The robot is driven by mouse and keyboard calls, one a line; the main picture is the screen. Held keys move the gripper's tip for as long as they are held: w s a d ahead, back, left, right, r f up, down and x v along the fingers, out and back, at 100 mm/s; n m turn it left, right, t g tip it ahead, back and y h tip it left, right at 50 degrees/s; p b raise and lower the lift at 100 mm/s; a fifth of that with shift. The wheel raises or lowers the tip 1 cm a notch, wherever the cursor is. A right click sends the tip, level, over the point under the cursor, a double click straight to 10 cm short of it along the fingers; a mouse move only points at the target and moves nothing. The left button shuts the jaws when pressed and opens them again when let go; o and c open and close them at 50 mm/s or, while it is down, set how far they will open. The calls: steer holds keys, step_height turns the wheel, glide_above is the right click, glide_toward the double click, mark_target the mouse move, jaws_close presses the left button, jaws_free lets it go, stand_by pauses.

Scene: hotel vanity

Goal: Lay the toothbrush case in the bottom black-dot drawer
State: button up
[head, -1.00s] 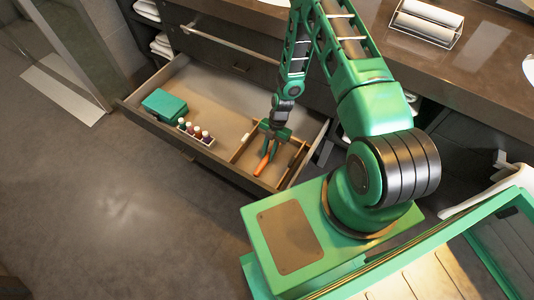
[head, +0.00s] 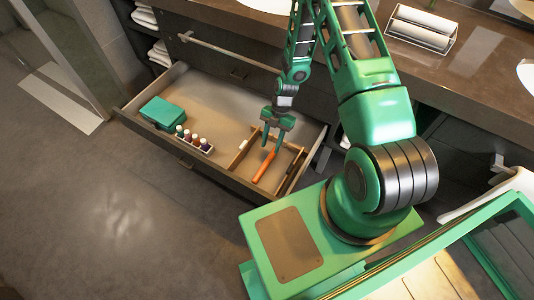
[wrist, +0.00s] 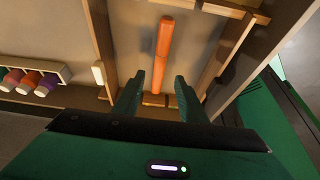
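The orange toothbrush case (head: 264,165) lies in a narrow wooden-walled compartment at the right of the open drawer (head: 222,106). In the wrist view the case (wrist: 162,52) lies lengthwise, ahead of the fingers and between the compartment's walls. My gripper (head: 271,146) is above the case with its fingers spread. In the wrist view my gripper (wrist: 155,98) is open and empty, and a gap shows between its fingers and the case. I cannot make out a black dot on the drawer front.
A teal box (head: 163,113) and a small tray of bottles (head: 195,142) sit in the drawer's left part. A small white item (wrist: 99,73) lies beside the compartment wall. The drawer's middle is bare. The countertop (head: 450,70) overhangs behind.

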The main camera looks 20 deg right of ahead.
steer(key=shift+v, duration=1.55)
